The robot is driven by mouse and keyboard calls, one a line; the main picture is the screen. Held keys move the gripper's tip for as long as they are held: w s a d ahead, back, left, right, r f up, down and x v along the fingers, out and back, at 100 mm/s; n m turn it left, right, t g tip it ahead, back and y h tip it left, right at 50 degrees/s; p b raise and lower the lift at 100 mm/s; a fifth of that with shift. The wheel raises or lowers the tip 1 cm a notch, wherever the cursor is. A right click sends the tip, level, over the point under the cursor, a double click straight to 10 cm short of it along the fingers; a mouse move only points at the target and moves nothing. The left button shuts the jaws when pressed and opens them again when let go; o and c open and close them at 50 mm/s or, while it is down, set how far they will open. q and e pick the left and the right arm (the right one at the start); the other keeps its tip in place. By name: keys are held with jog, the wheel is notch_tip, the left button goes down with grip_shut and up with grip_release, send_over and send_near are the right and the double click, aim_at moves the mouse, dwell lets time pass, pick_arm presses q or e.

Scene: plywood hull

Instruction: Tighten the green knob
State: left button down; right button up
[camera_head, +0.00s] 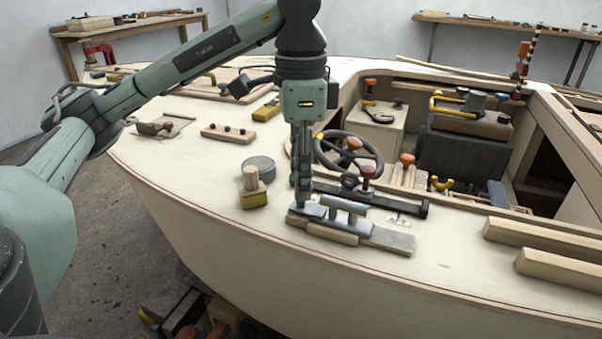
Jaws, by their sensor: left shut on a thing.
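My left gripper (302,192) comes straight down onto the boat's deck. Its fingers are shut on a small part at the left end of a grey metal fitting (345,212). That part is nearly all hidden by the fingers; no green knob can be clearly made out here or elsewhere. The fitting has a short cylinder across its top and lies on a flat plate (393,239). Just behind it is a dark bar (400,205) with a red-topped knob (367,172). My right gripper is not in view.
A steering wheel (349,152) and red-topped levers stand behind the fitting. A round grey tin (259,167) and a yellow-and-wood block (253,192) sit left of the gripper. Wooden beams (545,240) lie at the right. Bare deck lies at the front left.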

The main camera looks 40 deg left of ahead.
pick_arm(q)
jog(key=shift+w+a+r, duration=0.1)
jog(key=shift+w+r, duration=0.05)
jog(key=shift+r, duration=0.1)
jog(key=c, duration=1.5)
grip_release()
jog(key=o, duration=0.3)
jog(key=shift+f, duration=0.1)
jog(key=shift+r, duration=6)
